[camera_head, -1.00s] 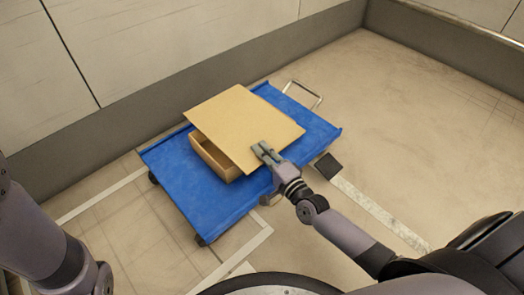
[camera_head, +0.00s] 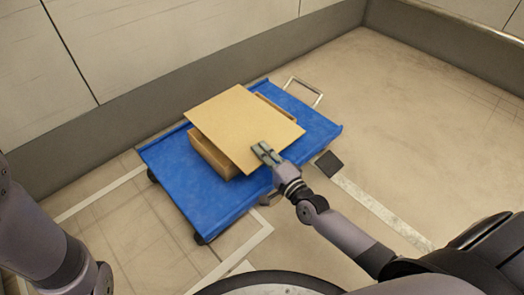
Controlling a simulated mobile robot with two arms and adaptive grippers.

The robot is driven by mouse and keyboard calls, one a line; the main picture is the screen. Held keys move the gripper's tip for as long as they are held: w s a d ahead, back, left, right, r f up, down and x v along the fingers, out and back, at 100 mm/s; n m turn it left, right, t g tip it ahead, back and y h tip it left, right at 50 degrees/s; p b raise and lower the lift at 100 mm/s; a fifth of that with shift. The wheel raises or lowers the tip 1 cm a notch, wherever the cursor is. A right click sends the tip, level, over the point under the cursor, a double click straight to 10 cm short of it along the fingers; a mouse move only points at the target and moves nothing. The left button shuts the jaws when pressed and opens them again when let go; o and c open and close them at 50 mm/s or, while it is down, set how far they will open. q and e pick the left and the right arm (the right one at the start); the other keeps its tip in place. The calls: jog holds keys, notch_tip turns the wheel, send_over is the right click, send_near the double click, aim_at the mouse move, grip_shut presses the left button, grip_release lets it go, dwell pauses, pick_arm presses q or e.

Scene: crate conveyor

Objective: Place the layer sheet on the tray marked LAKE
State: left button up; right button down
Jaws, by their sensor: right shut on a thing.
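The layer sheet is a flat tan board (camera_head: 240,120) in the middle of the head view. My right gripper (camera_head: 262,151) is shut on its near edge. The sheet lies over a brown open tray (camera_head: 208,154) and covers most of it. The tray's left wall shows under the sheet, and a strip of its rim shows beyond the sheet's far right edge. I cannot tell whether the sheet touches the rim. No LAKE marking is visible. My left arm is at the left edge, with its gripper out of view.
A wall runs behind the cart. A dark square (camera_head: 329,165) and pale lines mark the floor. The floor at right is clear.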

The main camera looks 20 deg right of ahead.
jog(key=shift+f, duration=0.2)
jog(key=c, duration=1.7)
grip_release()
jog(key=v, duration=1.2)
